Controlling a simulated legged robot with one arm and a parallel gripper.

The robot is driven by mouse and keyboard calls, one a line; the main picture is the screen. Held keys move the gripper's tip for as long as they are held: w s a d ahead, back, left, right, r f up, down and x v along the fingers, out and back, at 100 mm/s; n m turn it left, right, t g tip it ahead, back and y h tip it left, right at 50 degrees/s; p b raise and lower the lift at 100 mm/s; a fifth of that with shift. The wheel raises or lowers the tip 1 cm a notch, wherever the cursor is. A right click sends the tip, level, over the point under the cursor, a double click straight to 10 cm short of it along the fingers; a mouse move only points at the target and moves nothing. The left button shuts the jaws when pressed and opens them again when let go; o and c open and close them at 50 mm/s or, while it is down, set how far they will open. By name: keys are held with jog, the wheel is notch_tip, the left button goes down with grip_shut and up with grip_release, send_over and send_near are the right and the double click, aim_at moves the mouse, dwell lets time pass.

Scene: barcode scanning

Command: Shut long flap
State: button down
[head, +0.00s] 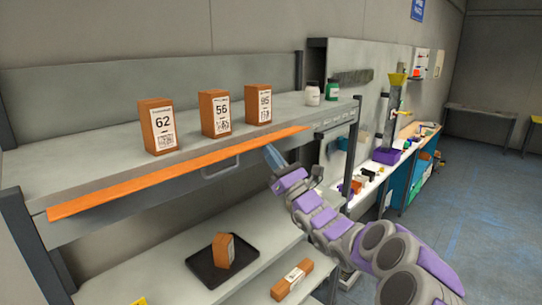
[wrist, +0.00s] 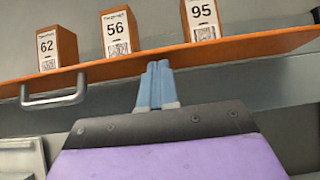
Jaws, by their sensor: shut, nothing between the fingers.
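A long orange flap (head: 175,175) runs along the front edge of the upper grey shelf and juts out from it. In the wrist view the orange flap (wrist: 250,48) crosses the picture. A grey U-shaped handle (head: 222,170) hangs below it, left of my gripper; it also shows in the wrist view (wrist: 55,98). My gripper (head: 270,153) is shut and empty, near the right part of the flap. In the wrist view its blue fingertips (wrist: 159,66) meet the flap's lower edge; I cannot tell whether they touch.
Boxes marked 62 (head: 158,126), 56 (head: 215,114) and 95 (head: 258,104) stand on the shelf, with two small bottles (head: 322,93) at its right. Below are a black tray (head: 203,262) holding a box and a loose box (head: 291,280). Open floor (head: 480,220) lies right.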

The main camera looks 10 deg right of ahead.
jog(key=shift+w+r+p, duration=0.1)
jog(key=shift+r+p, duration=0.55)
jog(key=shift+a+r, duration=0.1)
jog(key=shift+w+r+p, duration=0.1)
jog(key=shift+r+p, duration=0.3)
jog(key=shift+p, duration=0.1)
jog(key=shift+w+a+r, duration=0.15)
